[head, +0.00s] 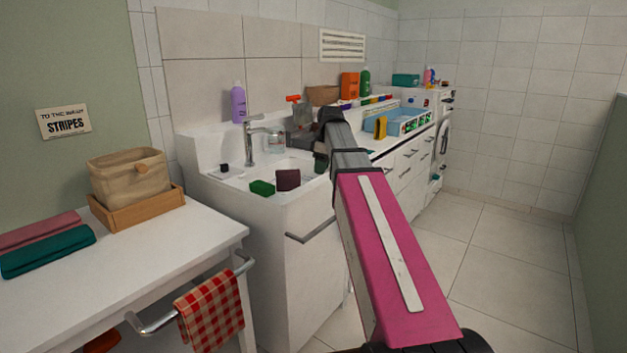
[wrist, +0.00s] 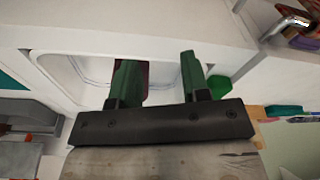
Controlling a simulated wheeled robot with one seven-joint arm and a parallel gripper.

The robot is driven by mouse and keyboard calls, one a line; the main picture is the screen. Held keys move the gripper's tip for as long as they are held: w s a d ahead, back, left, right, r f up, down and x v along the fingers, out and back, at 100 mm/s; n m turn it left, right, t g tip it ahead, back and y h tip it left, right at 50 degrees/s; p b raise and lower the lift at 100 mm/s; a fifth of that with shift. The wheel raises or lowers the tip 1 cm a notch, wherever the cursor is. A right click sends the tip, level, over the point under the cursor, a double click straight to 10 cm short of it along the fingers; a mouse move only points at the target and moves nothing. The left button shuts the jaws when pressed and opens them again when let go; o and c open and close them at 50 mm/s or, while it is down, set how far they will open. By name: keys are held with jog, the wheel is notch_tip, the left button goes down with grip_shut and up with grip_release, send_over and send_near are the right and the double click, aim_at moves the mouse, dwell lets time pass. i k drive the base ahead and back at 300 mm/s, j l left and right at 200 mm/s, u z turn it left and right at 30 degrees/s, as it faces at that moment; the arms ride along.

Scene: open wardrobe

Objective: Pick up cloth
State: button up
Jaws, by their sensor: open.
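A dark maroon cloth (head: 288,180) hangs at the sink's front rim in the head view. In the wrist view a maroon strip of it (wrist: 145,78) shows beside the left finger, partly hidden by it. My gripper (wrist: 155,65) is open, with its two green fingers apart over the sink area. In the head view, my gripper (head: 321,158) is small and partly hidden by my arm, to the right of the cloth. I cannot tell whether a finger touches the cloth.
A green sponge (head: 262,188) lies on the rim left of the cloth. The faucet (head: 250,145) stands behind the sink basin. A red checkered towel (head: 211,312) hangs on a rail. A fabric basket (head: 130,178) and folded towels (head: 47,250) are left. Open floor lies right.

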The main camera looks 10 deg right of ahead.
aim_at(287, 179)
jog(key=i+l+u, duration=0.2)
jog(key=l, duration=0.15)
jog(key=i+l+u, duration=0.2)
jog(key=l, duration=0.15)
jog(key=i+l+u, duration=0.2)
jog(key=l+u, duration=0.25)
